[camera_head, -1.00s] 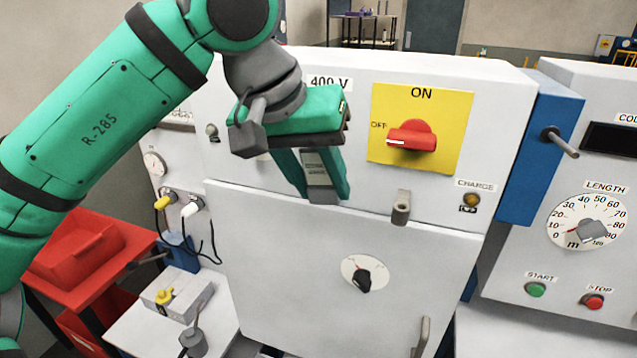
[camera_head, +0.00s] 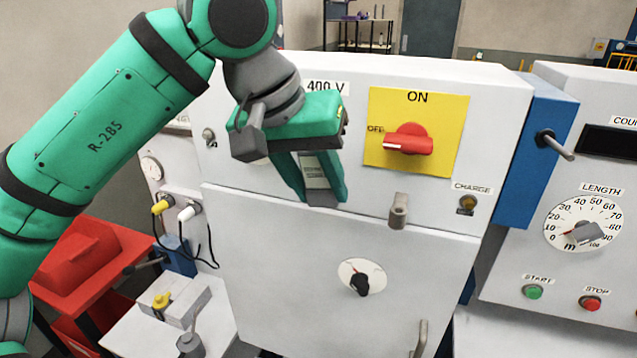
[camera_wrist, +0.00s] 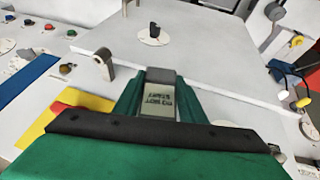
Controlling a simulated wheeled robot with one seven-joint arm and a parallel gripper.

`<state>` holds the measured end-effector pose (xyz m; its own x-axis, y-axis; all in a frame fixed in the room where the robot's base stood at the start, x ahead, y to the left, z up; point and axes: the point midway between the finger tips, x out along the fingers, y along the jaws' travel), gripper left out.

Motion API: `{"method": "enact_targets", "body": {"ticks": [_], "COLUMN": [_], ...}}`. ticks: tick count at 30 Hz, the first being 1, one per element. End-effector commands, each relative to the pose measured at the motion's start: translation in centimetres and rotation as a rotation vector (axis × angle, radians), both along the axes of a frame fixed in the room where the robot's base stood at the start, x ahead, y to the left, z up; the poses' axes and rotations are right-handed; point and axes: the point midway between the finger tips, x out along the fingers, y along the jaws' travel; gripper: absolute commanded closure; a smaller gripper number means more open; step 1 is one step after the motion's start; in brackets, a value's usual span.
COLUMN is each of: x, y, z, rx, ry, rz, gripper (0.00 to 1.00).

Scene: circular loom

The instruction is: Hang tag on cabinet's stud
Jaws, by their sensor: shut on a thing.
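My gripper (camera_head: 322,199) is shut on a pale grey tag (camera_head: 315,173), which hangs between the green fingers in front of the cabinet's upper front. In the wrist view the tag (camera_wrist: 158,100) shows dark print that appears upside down, with a darker grey top end. The white cabinet (camera_head: 300,260) has a grey, peg-like metal fitting (camera_head: 398,210) above the door's top edge, probably the stud. It is bare, to the right of my gripper and apart from it. It also shows in the wrist view (camera_wrist: 105,63), left of the tag.
A red rotary switch (camera_head: 408,140) on a yellow plate sits above the fitting. A CHARGE lamp (camera_head: 467,204) is to its right. The door has a black knob (camera_head: 360,282) and a grey handle (camera_head: 420,338). A blue box (camera_head: 530,170) with a lever stands at right.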

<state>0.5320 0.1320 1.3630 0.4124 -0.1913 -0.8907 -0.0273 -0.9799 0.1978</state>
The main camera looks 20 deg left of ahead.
Motion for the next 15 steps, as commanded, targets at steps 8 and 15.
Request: {"method": "enact_targets", "body": {"ticks": [8, 15], "x": [-0.02, -0.02], "y": [0.03, 0.02], "z": [-0.28, -0.28], "rx": [0.001, 0.001], "ry": [0.002, 0.002], "rz": [0.000, 0.000], "gripper": [0.90, 0.41]}}
